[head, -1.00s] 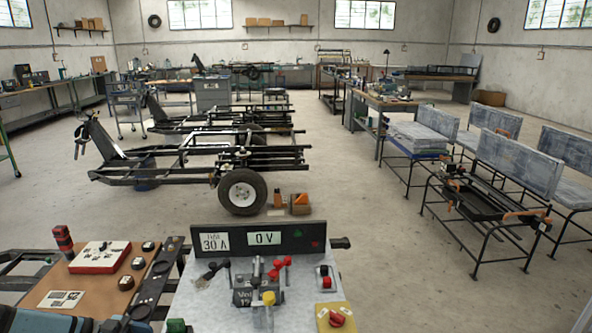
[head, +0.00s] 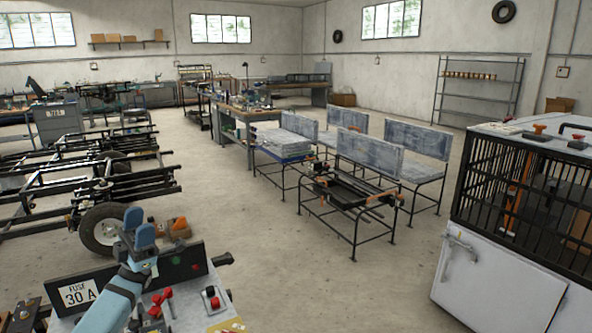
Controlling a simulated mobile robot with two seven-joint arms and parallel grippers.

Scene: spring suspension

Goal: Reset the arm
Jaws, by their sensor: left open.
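My left arm (head: 112,300) reaches in from the lower left. My left gripper (head: 140,227) points up and away, with its two blue fingers apart and nothing visible between them. It is in front of the dark display panel (head: 190,265) in the picture and hides part of it. The panel's left part reads "FUSE 30 A". Below the panel is a grey bench top with red and black terminals (head: 212,298) and red clips (head: 160,303). My right gripper is not in view.
A white cabinet with a black barred cage (head: 500,290) stands close on the right. Black vehicle frames with a wheel (head: 101,228) are at the left. Benches with grey seats (head: 366,151) stand mid-room. The concrete floor between the panel and cabinet is clear.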

